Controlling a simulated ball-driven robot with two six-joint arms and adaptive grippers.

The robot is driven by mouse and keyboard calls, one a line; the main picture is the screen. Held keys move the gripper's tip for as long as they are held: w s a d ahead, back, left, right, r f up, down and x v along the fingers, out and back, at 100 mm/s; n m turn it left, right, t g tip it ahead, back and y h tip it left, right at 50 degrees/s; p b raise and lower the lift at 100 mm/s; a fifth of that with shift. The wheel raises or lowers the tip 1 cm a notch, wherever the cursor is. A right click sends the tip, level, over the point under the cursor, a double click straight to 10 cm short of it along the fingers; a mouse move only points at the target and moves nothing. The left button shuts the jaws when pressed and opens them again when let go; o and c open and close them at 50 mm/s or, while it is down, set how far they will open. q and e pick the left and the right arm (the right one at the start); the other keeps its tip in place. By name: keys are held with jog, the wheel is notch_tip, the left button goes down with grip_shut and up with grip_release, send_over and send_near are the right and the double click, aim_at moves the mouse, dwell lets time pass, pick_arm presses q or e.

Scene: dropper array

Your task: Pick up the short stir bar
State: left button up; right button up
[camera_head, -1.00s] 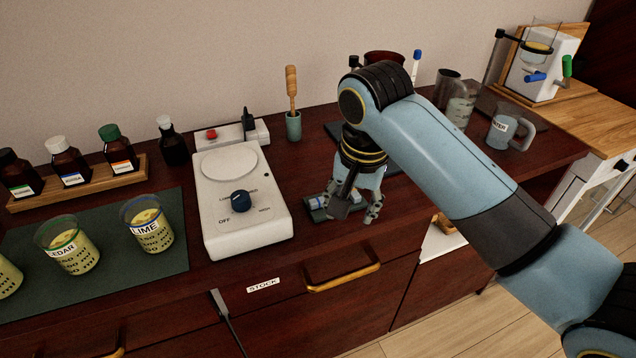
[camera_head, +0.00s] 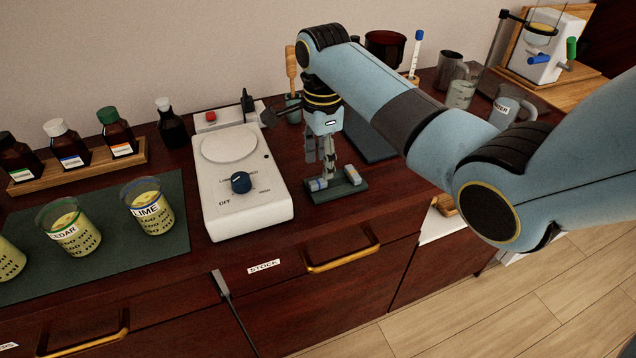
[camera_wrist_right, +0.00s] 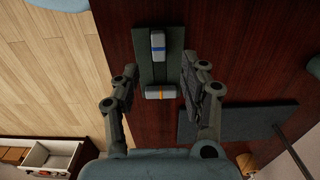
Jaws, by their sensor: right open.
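Two small pale stir bars lie on a dark green pad (camera_head: 338,194) on the counter. The blue-banded bar (camera_head: 318,184) is at the pad's left and the other bar (camera_head: 352,175) at its right. In the right wrist view, the blue-banded bar (camera_wrist_right: 158,45) lies lengthwise and the orange-banded bar (camera_wrist_right: 160,92) crosswise. I cannot tell which is shorter. My right gripper (camera_head: 326,168) points down above the pad, open and empty; in the wrist view its fingers (camera_wrist_right: 159,76) stand either side of the orange-banded bar. My left gripper is not in view.
A white stirrer hotplate (camera_head: 243,190) stands left of the pad. Labelled beakers (camera_head: 148,208) stand at left. The counter's front edge is close to the pad.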

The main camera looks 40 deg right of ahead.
aim_at(320, 181)
jog(key=f, duration=0.4)
jog(key=shift+a+f, duration=0.25)
jog(key=shift+f, duration=0.15)
jog(key=c, duration=0.9)
